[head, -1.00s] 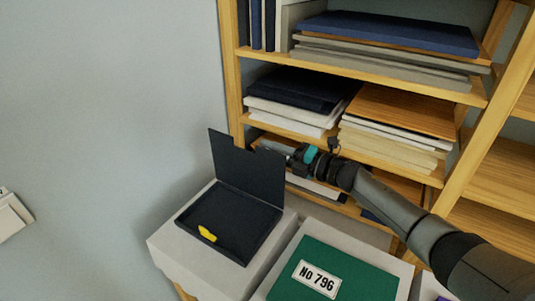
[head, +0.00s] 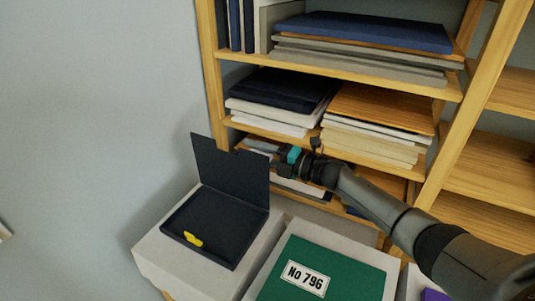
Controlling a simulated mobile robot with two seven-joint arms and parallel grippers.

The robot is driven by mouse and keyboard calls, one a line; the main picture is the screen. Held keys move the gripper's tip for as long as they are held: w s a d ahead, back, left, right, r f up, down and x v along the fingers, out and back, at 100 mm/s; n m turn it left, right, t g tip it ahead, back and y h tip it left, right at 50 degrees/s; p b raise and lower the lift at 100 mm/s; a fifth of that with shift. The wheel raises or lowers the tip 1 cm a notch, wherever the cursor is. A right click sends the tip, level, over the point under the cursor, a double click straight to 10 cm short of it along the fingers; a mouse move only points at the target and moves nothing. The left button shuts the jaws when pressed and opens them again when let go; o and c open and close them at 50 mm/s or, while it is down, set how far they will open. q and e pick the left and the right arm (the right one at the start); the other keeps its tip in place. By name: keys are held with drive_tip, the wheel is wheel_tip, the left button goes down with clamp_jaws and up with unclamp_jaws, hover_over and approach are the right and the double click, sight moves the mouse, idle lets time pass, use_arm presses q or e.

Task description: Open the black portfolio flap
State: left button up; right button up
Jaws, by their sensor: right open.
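The black portfolio (head: 215,228) lies on a light grey block at the lower left. Its flap (head: 230,172) stands up at the back, tilted slightly, so the dark inside shows. A small yellow piece (head: 193,239) sits at the front of the inside. My right gripper (head: 274,157) is open, just right of the flap's upper right edge. Its fingertips are small and partly lost against the shelf, so I cannot tell whether they touch the flap. My left gripper is not in view.
A wooden shelf (head: 345,77) with stacked boards and folders rises close behind the gripper. A green portfolio labelled No 796 (head: 335,268) lies on a neighbouring block at right. A bare wall (head: 100,110) is on the left.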

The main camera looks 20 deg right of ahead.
drive_tip(key=b+v, duration=0.1)
drive_tip(key=v, duration=1.4)
idle(0.3)
